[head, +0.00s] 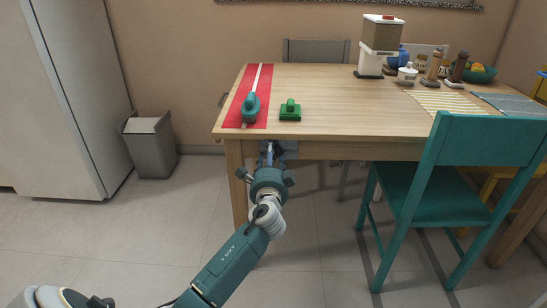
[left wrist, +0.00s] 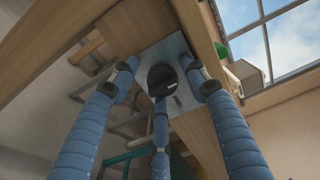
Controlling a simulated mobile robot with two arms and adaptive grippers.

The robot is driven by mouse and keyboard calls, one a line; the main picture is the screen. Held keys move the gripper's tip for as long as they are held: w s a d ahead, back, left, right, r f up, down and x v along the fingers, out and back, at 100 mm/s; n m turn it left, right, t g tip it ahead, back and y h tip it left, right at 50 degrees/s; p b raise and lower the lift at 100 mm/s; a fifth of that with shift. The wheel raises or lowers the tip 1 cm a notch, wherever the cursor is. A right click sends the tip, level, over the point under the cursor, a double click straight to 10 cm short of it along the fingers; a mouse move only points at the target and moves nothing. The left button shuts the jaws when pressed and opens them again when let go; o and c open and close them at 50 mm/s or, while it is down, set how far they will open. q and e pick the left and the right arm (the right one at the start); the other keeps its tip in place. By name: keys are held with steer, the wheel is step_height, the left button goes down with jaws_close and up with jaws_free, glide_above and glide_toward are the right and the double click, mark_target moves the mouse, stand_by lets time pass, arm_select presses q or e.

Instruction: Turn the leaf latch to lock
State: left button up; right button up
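The leaf latch (left wrist: 160,79) shows in the left wrist view as a dark round part on a pale grey-blue plate (left wrist: 180,47) under the wooden table. In the head view a grey plate (head: 288,147) shows just below the table's front edge, partly behind my gripper. My left gripper (head: 268,160) reaches up to it from below. In the left wrist view its three blue fingers (left wrist: 160,92) are spread around the dark part, with the fingertips near the plate. I cannot tell whether any finger touches the latch. My right gripper is not in view.
The wooden table (head: 330,100) holds a red runner (head: 238,108) with a teal long-bladed tool (head: 251,105), a green object (head: 290,111) and a dispenser (head: 380,45). A teal chair (head: 430,180) stands at right, a grey bin (head: 150,145) at left. The front floor is clear.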

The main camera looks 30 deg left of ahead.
arm_select(q)
steer(key=v, duration=1.2)
steer(key=shift+s, duration=0.1)
